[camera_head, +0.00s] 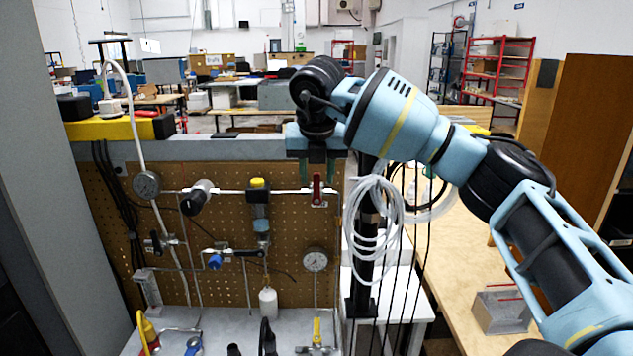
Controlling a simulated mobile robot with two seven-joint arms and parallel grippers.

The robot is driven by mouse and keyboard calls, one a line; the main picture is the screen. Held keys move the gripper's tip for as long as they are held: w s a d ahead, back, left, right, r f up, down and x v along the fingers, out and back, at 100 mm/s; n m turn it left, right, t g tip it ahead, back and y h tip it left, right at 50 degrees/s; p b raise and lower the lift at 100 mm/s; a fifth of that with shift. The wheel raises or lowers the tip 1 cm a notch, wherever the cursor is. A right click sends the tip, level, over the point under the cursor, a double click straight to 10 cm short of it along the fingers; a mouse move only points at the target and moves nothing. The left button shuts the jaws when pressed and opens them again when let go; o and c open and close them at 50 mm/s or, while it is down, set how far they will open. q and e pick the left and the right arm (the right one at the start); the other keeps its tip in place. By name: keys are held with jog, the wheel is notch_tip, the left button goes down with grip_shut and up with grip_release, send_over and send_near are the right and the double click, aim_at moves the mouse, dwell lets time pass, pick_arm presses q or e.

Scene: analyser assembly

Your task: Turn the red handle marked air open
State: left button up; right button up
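The red handle (317,188) is a small upright lever on the horizontal pipe at the upper right of the brown pegboard panel. Any marking on it is too small to read. My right gripper (317,172) comes in from the right and points down over the handle. Its two fingers are apart, one on each side above the handle, with a gap between them. I cannot tell whether the fingers reach down around the handle or hang in front of it. My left gripper is not in view.
Two pressure gauges (315,260) (147,183), a yellow-topped regulator (258,205) and other valves sit on the pegboard (285,235). Coiled white tubing (375,222) and black cables hang just right of the handle. A grey beam (220,149) runs along the panel's top.

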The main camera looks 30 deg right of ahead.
aim_at(317, 189)
jog(key=shift+x, duration=1.4)
jog(key=shift+c, duration=0.2)
grip_shut()
